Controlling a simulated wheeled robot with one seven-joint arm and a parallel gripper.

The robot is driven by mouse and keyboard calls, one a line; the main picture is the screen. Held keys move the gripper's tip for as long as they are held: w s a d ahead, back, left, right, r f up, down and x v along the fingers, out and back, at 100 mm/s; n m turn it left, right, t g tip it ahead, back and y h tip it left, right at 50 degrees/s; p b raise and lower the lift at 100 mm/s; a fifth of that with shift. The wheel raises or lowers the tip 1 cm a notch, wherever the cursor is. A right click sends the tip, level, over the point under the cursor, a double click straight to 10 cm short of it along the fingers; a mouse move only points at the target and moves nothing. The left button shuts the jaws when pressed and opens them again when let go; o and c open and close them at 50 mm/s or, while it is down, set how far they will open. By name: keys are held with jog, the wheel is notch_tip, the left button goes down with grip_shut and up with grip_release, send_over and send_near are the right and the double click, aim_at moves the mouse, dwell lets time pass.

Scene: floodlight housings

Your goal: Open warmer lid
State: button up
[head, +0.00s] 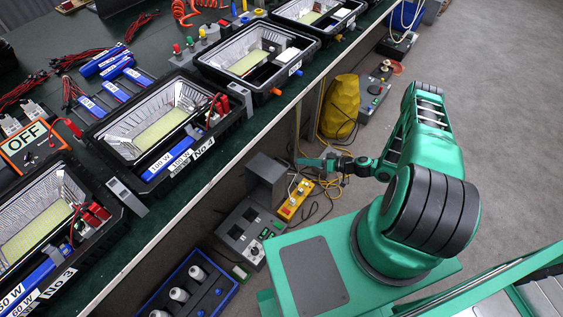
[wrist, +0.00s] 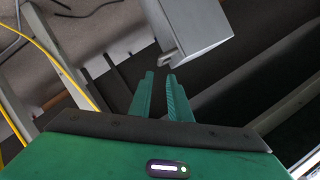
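My gripper (head: 303,163) reaches out low beside the workbench, and its two green fingers (wrist: 160,76) show in the wrist view with a narrow, empty gap between them. A grey box (head: 265,180) stands just left of my gripper in the head view, among equipment below the bench edge. A grey box-like body (wrist: 190,35) is ahead of the fingertips in the wrist view, apart from them. I cannot tell which thing is the warmer, and no lid is clearly recognisable.
The dark green workbench (head: 70,95) carries floodlight housings (head: 155,122), blue parts and cables. Under its edge are a yellow control box (head: 296,199), a grey panel unit (head: 243,232), a yellow bag (head: 341,105) and loose cables. Grey floor (head: 500,130) lies open at right.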

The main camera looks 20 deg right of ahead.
aim_at(282, 161)
jog(key=shift+t, duration=0.3)
jog(key=x, duration=0.7)
jog(key=f+x, duration=0.1)
jog(key=x, duration=0.3)
jog(key=shift+s+a, duration=0.2)
jog(key=shift+s, duration=0.15)
grip_shut()
